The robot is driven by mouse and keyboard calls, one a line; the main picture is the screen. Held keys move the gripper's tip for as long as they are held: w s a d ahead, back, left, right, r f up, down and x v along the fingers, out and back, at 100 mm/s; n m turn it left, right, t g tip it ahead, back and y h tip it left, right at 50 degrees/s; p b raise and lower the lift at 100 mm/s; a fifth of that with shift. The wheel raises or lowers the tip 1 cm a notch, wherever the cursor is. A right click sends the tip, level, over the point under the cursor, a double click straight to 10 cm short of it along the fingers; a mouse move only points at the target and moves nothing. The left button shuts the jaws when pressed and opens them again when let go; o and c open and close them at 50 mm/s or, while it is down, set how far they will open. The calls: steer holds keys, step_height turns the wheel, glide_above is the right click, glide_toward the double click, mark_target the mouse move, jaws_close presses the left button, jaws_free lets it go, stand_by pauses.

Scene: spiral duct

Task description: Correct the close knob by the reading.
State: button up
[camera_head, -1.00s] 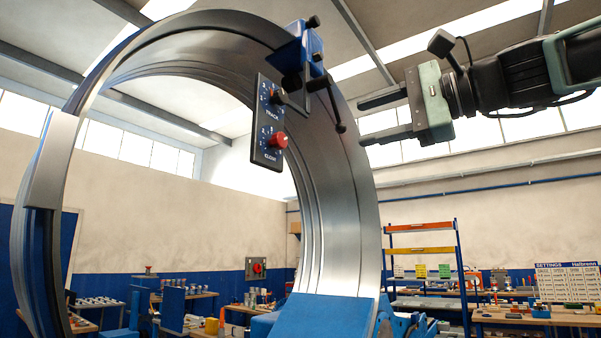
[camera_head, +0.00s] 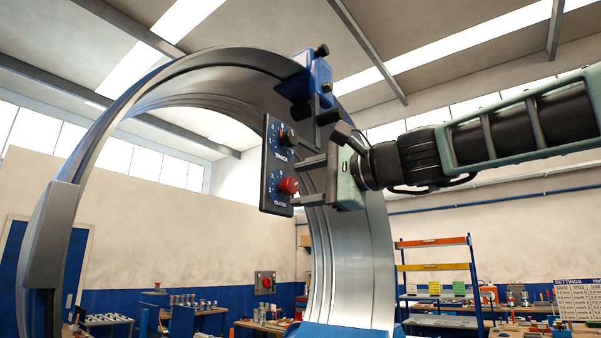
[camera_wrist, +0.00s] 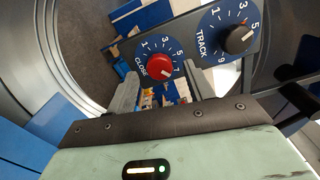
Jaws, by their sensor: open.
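The red close knob (camera_head: 289,186) sits low on a dark panel (camera_head: 272,150) fixed to the large metal duct ring (camera_head: 350,240). In the wrist view the close knob (camera_wrist: 159,67) has a white mark towards the lower right, near the 7; the exact reading is too small to tell. The black track knob (camera_wrist: 240,40) is beside it, its mark near the 5. My gripper (camera_head: 297,182) is open, its fingers pointing at the panel from the right. In the wrist view its fingertips (camera_wrist: 160,72) lie either side of the red knob; contact cannot be told.
A blue clamp (camera_head: 312,85) with black handles sits on the ring just above my gripper. A settings board (camera_head: 585,300) stands at the right, cut off and unreadable. Shelves (camera_head: 435,266) and benches stand behind.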

steer(key=shift+w+a, duration=0.4)
steer(key=shift+a, duration=0.2)
steer(key=c, duration=1)
steer(key=shift+o, duration=0.2)
steer(key=shift+f+n+b, duration=0.25)
steer(key=shift+n+b, duration=0.15)
steer(key=shift+b, duration=0.3)
steer(key=n+b, duration=0.2)
steer(key=shift+f+b, duration=0.1)
steer(key=shift+b, duration=0.25)
steer(key=shift+n+b, duration=0.75)
steer(key=shift+n, duration=0.25)
steer(key=shift+r+n, duration=0.3)
steer(key=o, duration=1)
steer(key=shift+c, duration=0.2)
